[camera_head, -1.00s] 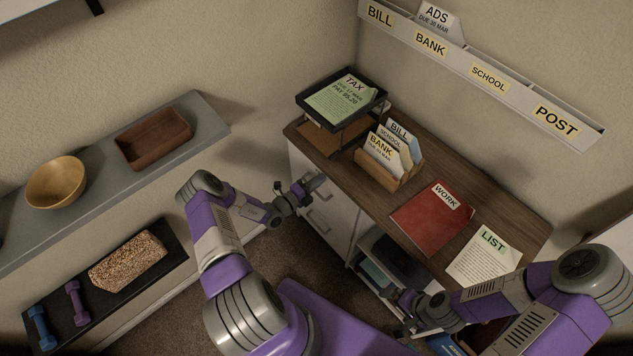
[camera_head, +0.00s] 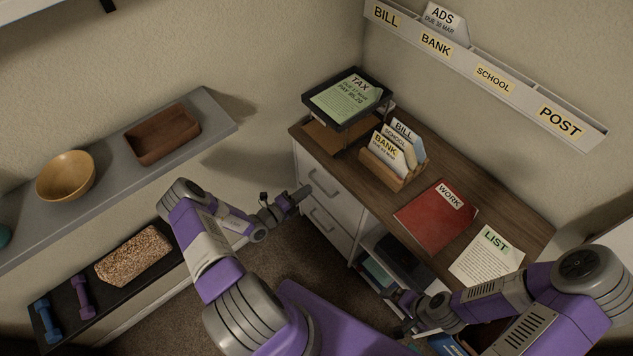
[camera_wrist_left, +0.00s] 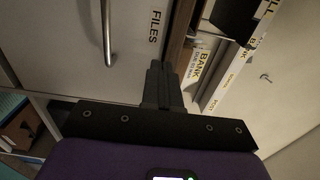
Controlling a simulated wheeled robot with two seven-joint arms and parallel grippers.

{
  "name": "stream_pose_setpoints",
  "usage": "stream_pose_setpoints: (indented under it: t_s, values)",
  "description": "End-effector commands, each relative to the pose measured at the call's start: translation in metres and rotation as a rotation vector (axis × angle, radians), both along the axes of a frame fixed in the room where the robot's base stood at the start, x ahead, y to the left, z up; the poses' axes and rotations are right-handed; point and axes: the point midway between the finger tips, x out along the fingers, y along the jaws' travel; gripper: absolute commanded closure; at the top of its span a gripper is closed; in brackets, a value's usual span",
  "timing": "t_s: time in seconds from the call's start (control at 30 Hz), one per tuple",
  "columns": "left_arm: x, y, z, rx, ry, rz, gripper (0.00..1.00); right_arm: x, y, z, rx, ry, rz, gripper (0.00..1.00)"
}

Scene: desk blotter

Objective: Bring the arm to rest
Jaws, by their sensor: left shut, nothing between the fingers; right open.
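My left gripper (camera_head: 302,192) is shut and empty, beside the front of the white drawer cabinet (camera_head: 327,228) under the desk. In the left wrist view its dark fingers (camera_wrist_left: 158,82) are together, pointing toward a drawer front with a FILES label (camera_wrist_left: 155,25) and a metal handle (camera_wrist_left: 107,32). My right gripper (camera_head: 404,308) is open, low in front of the open shelf at the desk's right; its fingertips are dark and small there. I see nothing held in it.
The wooden desk top (camera_head: 378,205) holds a tray with the TAX paper (camera_head: 350,97), a letter sorter (camera_head: 393,170), a red WORK folder (camera_head: 437,215) and a LIST sheet (camera_head: 487,257). A grey wall shelf (camera_head: 105,165) stands left. Floor shows between shelf and desk.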

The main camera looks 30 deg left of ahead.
Motion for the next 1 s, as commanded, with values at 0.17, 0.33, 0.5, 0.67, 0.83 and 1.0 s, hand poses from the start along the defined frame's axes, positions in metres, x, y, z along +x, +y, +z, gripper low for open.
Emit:
stream_pose_setpoints:
  t_s: [0.17,0.33,0.5,0.67,0.83,1.0]
  values:
    - [-0.031,0.012,0.000,0.001,0.003,0.001,1.00,0.000,0.000,0.003,0.000,-0.001,0.000,0.00]
    - [-0.044,0.016,0.000,0.000,0.001,0.001,1.00,0.000,0.000,0.003,0.000,0.000,0.000,0.00]
    - [-0.046,0.017,-0.001,0.000,0.001,0.000,1.00,0.000,0.000,0.003,0.000,0.000,0.000,0.00]
    - [-0.046,0.012,0.000,0.009,0.002,-0.017,1.00,0.000,0.000,0.003,0.000,0.000,0.000,0.00]
    - [-0.048,-0.049,-0.001,0.149,0.013,-0.247,1.00,0.000,0.000,0.003,0.000,0.000,0.000,0.00]
    - [-0.091,-0.156,-0.007,0.513,-0.078,-0.762,1.00,0.000,0.000,0.003,0.000,0.000,0.000,0.00]
